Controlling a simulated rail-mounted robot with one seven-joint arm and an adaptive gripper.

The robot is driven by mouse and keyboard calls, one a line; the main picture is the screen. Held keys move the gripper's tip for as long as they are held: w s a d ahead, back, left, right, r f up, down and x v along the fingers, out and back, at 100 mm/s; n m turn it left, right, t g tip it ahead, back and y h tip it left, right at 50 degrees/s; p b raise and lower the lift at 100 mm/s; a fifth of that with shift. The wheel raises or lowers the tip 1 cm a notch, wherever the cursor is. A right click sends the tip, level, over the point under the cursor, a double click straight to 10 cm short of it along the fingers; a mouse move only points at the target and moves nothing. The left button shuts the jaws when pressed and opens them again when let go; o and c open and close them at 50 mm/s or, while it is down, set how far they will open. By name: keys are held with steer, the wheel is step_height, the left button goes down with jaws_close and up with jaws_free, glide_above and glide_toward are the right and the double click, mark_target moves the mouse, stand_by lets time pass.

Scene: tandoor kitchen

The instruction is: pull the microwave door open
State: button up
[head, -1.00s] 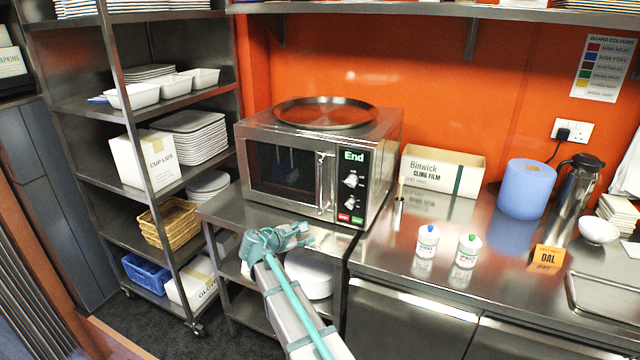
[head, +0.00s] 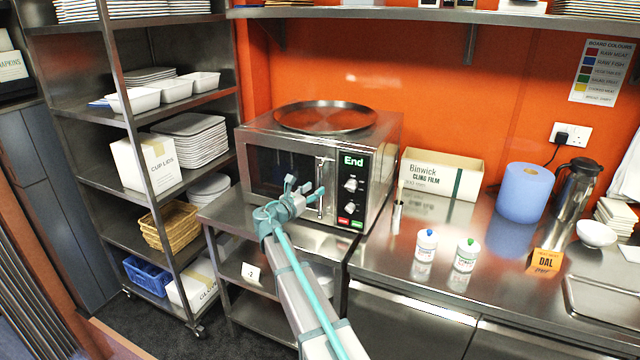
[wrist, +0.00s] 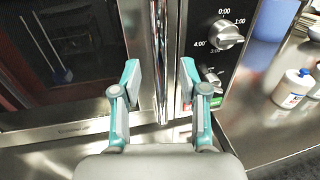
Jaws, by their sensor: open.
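The stainless microwave (head: 378,150) stands on the steel counter, its dark-windowed door (head: 262,165) looking shut. Its vertical bar handle (head: 321,180) is at the door's right edge, beside the control panel (head: 351,186) with two knobs. My gripper (head: 305,190) is open in front of the handle's lower part in the head view. In the wrist view, the open fingers of my gripper (wrist: 160,82) are spread to either side of the handle (wrist: 160,50), one over the door side, one over the panel side. I cannot tell whether they touch it.
A round steel tray (head: 326,115) lies on top of the microwave. A cling film box (head: 441,173), two small white bottles (head: 426,245) and a blue roll (head: 525,191) stand to the right. A shelf rack (head: 85,108) stands to the left.

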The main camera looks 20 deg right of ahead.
steer(key=shift+p+x, duration=0.5)
steer(key=shift+x, duration=1.7)
jaws_close()
